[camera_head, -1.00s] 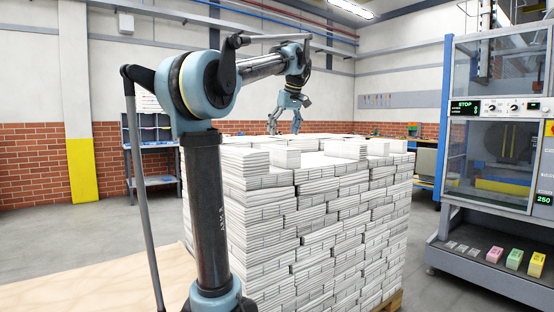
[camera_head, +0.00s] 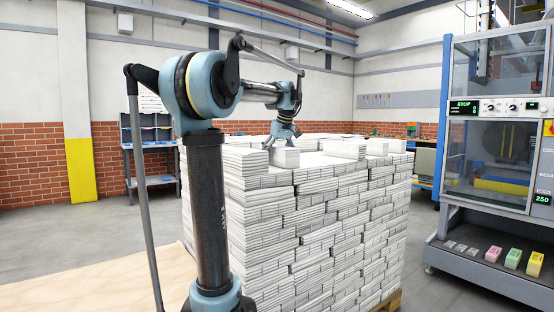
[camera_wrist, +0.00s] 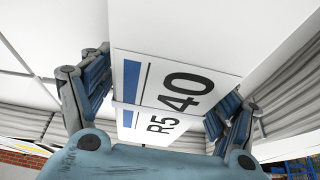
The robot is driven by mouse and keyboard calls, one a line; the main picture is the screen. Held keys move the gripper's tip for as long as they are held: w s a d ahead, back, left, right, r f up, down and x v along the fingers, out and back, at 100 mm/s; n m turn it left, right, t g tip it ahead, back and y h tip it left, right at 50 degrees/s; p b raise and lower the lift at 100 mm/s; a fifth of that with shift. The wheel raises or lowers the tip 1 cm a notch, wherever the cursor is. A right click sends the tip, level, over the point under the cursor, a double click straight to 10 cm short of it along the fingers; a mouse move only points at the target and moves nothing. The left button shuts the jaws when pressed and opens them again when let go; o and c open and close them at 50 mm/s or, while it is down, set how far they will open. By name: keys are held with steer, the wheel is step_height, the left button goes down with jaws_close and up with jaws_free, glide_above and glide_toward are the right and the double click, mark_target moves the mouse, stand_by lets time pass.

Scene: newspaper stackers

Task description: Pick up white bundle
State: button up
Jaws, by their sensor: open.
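A white bundle (camera_head: 286,158) sits on top of the large pallet stack (camera_head: 300,220), near its front edge. My gripper (camera_head: 282,138) is low over the stack's top, at this bundle and partly behind it. In the wrist view, my gripper's (camera_wrist: 163,92) blue-padded fingers stand on either side of a white bundle (camera_wrist: 185,35) with a label reading "40" and a blue stripe. The fingers are open. I cannot tell whether either pad touches the bundle. Part of a second label, "R5", shows just below.
Other white bundles (camera_head: 345,149) stand on the stack's top to the right, and higher layers (camera_head: 245,160) rise at the left. A machine with a lower shelf (camera_head: 490,262) stands at the right. A blue rack (camera_head: 147,135) is behind at the left. Floor is clear at the left.

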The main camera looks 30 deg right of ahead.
steer(key=shift+w+f, duration=0.1)
steer(key=shift+f, duration=0.15)
jaws_close()
steer(key=shift+r, duration=0.1)
steer(key=shift+r, duration=5)
